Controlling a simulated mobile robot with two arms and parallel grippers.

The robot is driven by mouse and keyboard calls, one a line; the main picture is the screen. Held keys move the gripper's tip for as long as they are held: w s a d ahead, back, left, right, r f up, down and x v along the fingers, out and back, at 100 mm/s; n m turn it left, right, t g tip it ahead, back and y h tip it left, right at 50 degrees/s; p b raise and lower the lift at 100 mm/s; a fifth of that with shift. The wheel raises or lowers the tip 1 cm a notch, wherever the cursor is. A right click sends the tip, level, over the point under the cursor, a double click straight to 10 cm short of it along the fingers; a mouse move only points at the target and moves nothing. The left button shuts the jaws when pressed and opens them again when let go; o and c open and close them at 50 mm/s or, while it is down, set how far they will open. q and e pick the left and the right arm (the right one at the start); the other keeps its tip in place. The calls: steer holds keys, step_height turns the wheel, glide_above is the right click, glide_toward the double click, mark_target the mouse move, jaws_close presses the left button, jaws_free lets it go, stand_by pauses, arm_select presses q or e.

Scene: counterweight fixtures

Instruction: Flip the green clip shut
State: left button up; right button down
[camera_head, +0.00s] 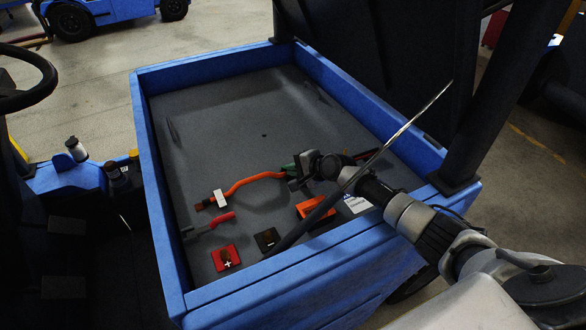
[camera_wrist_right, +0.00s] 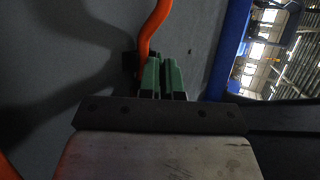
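The green clip (camera_head: 288,167) shows only as a small patch of green at the end of the orange cable in the head view, mostly covered by my right gripper (camera_head: 299,174). In the right wrist view the green clip (camera_wrist_right: 152,76) appears as green pieces side by side with a dark gap, straight ahead of the gripper body, with the orange cable (camera_wrist_right: 153,25) running up from it. My right gripper is right at the clip. Its fingers are too dark and hidden to tell whether they touch it or how far apart they are. My left gripper is not in view.
All this is in a grey cart bed with blue walls (camera_head: 160,230). A red block marked plus (camera_head: 226,258), a dark block (camera_head: 266,239), an orange block (camera_head: 315,207), a white label (camera_head: 357,203) and a red-handled piece (camera_head: 222,219) lie near the front. The bed's back is clear.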

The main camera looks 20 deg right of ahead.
stand_by(0.4)
steer(key=c, duration=1.3)
jaws_free()
steer(key=shift+s, duration=0.1)
steer(key=v, duration=1)
steer(key=shift+s+d+r+p, duration=0.1)
steer(key=shift+s+d+p, duration=0.05)
steer(key=shift+s+p, duration=0.2)
